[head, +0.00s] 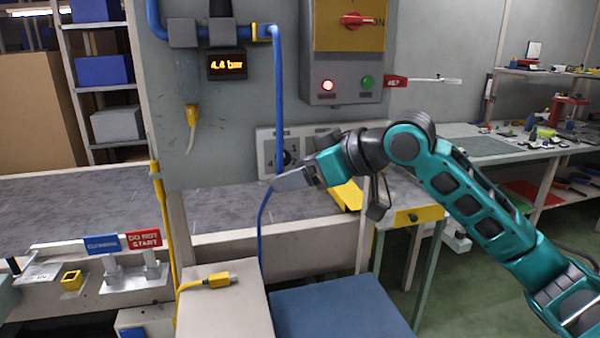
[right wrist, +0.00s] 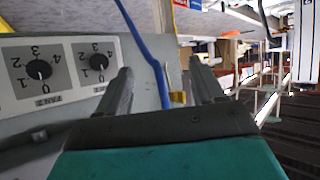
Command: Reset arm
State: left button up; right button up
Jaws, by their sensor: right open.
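My right arm, teal and black, reaches in from the right in the head view. A blue hose (head: 279,100) hangs down the wall and passes by the fingertips in the head view. In the right wrist view the hose (right wrist: 145,50) runs across the gap between the fingers; I cannot tell whether it touches them. My left gripper is not in view.
A control box (head: 348,55) with a red switch and a red key tag (head: 396,81) hangs above the arm. Blue and red signs (head: 144,239) stand at the lower left. A yellow plug (head: 219,280) lies on a pale block. A blue-topped surface (head: 340,308) is below the gripper.

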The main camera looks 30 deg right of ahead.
dwell(0.3)
jog(key=s+a+f+m+g+h, duration=0.1)
jog(key=s+a+f, duration=0.1)
jog(key=s+f, duration=0.5)
jog(key=s+a+f+g+h, duration=0.1)
jog(key=s+a+f+g, duration=0.15)
jog(key=f, duration=0.75)
jog(key=s+a+f+m+g+h, duration=0.1)
jog(key=s+a+f, duration=0.1)
jog(key=s+f, duration=0.55)
jog(key=s+f+m+g+h, duration=0.2)
jog(key=s+f+g+h, duration=0.1)
jog(key=s+f, duration=0.55)
jog(key=w+a+f+t+y, duration=0.2)
jog(key=w+f+t, duration=0.3)
jog(key=f+t, duration=0.2)
jog(key=shift+w+a+f, duration=0.2)
jog(key=shift+w, duration=0.2)
jog(key=shift+t, duration=0.25)
